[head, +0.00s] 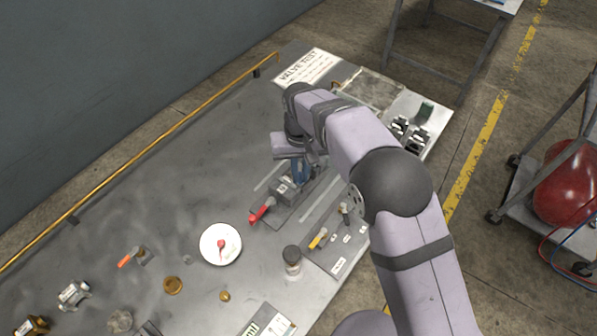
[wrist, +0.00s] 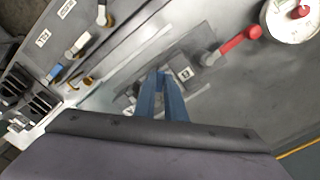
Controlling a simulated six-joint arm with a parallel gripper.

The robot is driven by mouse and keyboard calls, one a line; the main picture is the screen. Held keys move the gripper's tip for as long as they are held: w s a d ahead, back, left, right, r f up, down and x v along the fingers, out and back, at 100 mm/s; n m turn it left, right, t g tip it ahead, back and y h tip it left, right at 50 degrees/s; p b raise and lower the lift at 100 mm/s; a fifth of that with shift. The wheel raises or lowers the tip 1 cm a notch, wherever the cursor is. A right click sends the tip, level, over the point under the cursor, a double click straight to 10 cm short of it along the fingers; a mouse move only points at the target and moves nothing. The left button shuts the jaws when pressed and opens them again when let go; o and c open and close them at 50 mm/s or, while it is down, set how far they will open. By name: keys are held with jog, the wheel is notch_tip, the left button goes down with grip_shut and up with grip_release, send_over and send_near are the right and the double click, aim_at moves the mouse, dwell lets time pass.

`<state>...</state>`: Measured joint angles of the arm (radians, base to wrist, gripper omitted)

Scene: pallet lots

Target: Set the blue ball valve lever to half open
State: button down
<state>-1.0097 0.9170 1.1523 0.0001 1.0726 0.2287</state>
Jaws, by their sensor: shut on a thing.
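My gripper (head: 303,176) points down at the valve plate in the middle of the bench. In the wrist view its two blue-grey fingers (wrist: 163,73) close together at the grey valve body. They are shut on what appears to be the blue ball valve lever; the fingers hide nearly all of it, so its angle cannot be told. A valve with a red lever (head: 262,210) is beside it on the same plate, and it also shows in the wrist view (wrist: 239,40), apart from the fingers.
A white dial (head: 220,244) with a red knob lies past the red lever. A panel with a yellow lever (head: 318,239) is nearby; a small blue handle (wrist: 55,72) shows left in the wrist view. A dark-capped jar (head: 292,262) stands between.

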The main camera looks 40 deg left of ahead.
aim_at(300, 179)
dwell(0.3)
jog(key=c, duration=1.8)
grip_release()
jog(key=shift+r, duration=0.1)
jog(key=shift+r+b, duration=1.2)
jog(key=shift+r, duration=2.4)
